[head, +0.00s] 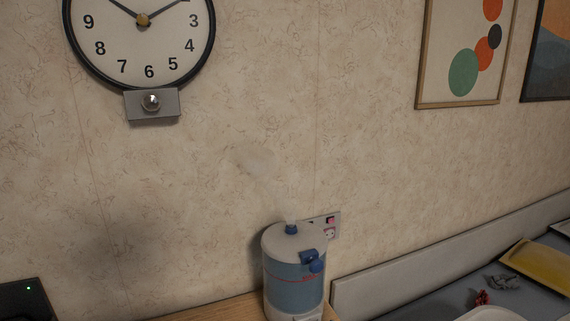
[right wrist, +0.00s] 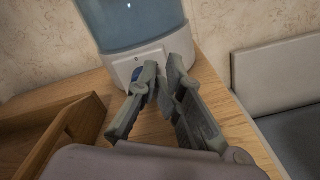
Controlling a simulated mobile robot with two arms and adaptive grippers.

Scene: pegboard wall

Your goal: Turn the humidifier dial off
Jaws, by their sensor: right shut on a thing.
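The humidifier (head: 294,277) stands on a wooden surface at the bottom middle of the head view, with a blue tank, a pale lid and a blue nozzle. A faint mist shows above the nozzle. In the right wrist view its white base (right wrist: 124,66) carries a small mark above a blue dial (right wrist: 137,73), which is mostly hidden by my fingers. My right gripper (right wrist: 160,78) is at the front of the base, its fingers closed in on the dial. The dial's exact setting is hidden. My left gripper is in neither view.
A wooden tray or box (right wrist: 62,135) lies left of my right gripper. A wall socket (head: 329,228) is behind the humidifier. A grey panel (head: 400,262) borders a lower surface with small items at right. A clock (head: 142,40) hangs above.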

